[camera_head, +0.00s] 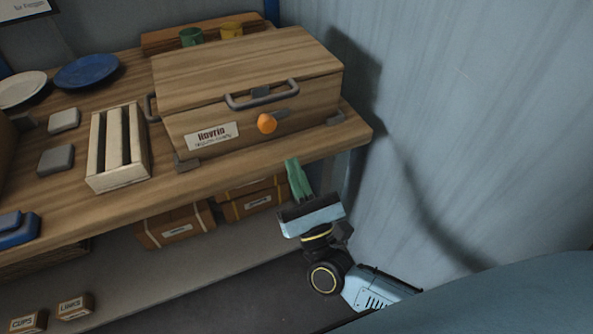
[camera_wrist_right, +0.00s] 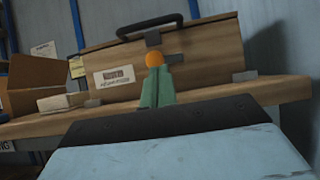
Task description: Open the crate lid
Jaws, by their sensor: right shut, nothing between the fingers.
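A wooden crate (camera_head: 190,120) with a closed lid (camera_head: 245,62) stands at the right end of the wooden table. A grey handle (camera_head: 261,94) runs along the lid's front edge. An orange knob (camera_head: 267,123) on a grey latch sits on the crate's front. My right gripper (camera_head: 291,163), with green fingers, is below and in front of the table edge. It is shut and empty. In the right wrist view the green fingers (camera_wrist_right: 157,88) point up at the orange knob (camera_wrist_right: 154,59); I cannot tell the gap, but the head view shows them apart. My left gripper is not in view.
A slatted wooden rack (camera_head: 118,175) stands left of the crate, with blue (camera_head: 87,72) and white (camera_head: 22,89) plates behind it. Green (camera_head: 191,37) and yellow (camera_head: 231,30) cups stand behind the crate. A wall (camera_head: 450,120) bounds the right side. Boxes (camera_head: 176,226) sit under the table.

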